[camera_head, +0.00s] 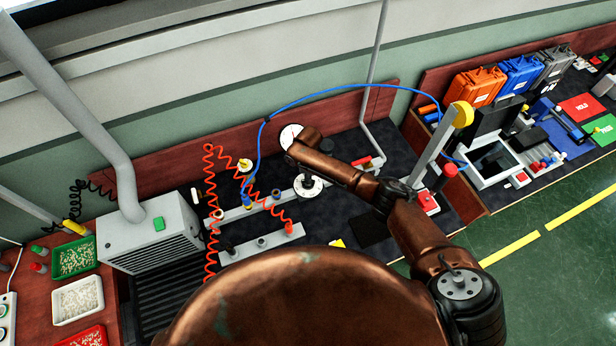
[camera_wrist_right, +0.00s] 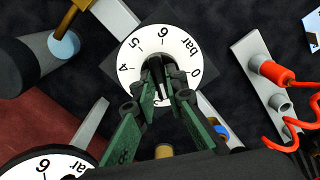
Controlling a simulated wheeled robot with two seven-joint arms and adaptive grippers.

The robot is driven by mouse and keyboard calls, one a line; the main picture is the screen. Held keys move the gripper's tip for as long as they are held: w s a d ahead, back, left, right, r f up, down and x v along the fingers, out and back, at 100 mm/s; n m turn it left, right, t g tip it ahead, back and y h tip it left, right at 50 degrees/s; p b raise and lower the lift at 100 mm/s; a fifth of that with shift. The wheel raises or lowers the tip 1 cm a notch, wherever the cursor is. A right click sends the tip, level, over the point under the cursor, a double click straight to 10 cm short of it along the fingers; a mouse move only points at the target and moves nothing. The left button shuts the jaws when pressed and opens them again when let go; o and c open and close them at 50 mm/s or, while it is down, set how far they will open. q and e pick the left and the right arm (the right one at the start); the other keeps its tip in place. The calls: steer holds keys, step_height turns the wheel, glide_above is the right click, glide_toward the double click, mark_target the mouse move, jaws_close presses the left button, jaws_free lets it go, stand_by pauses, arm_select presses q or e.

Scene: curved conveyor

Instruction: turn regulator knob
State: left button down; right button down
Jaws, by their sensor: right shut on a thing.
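The regulator's white dial (camera_wrist_right: 137,54) fills the middle of the right wrist view, marked with numbers and "bar" and lying on a dark square plate. My right gripper (camera_wrist_right: 168,88) is shut on the dark knob (camera_wrist_right: 158,66) at the dial's centre. The fingers hide most of the knob, so its setting cannot be read. In the head view the white dial (camera_head: 317,191) sits on the dark bench below my copper right wrist. A round gauge (camera_head: 290,136) stands just behind it; its edge also shows in the wrist view (camera_wrist_right: 45,166). My left gripper is not in view.
A rail with red fittings (camera_head: 291,229) and coiled red hose lies left of the dial. A blue hose (camera_head: 340,87) arches behind my wrist. A post with a yellow top (camera_head: 462,113) and a red button box (camera_head: 427,202) stand to the right.

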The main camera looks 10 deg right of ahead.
steer(key=m+p, duration=0.1)
steer(key=m, duration=0.2)
steer(key=m+p, duration=0.2)
steer(key=m, duration=0.1)
steer(key=shift+w+a+r, duration=0.1)
steer(key=shift+a+r, duration=0.05)
steer(key=shift+r, duration=0.05)
steer(key=m+p, duration=0.1)
steer(key=m, duration=0.3)
steer(key=shift+w+m+p, duration=0.1)
steer(key=shift+m+p, duration=0.4)
steer(key=shift+m, duration=0.8)
steer(key=c, duration=2.4)
jaws_free()
steer(key=o, duration=0.4)
steer(key=shift+f, duration=0.1)
steer(key=shift+o, duration=0.2)
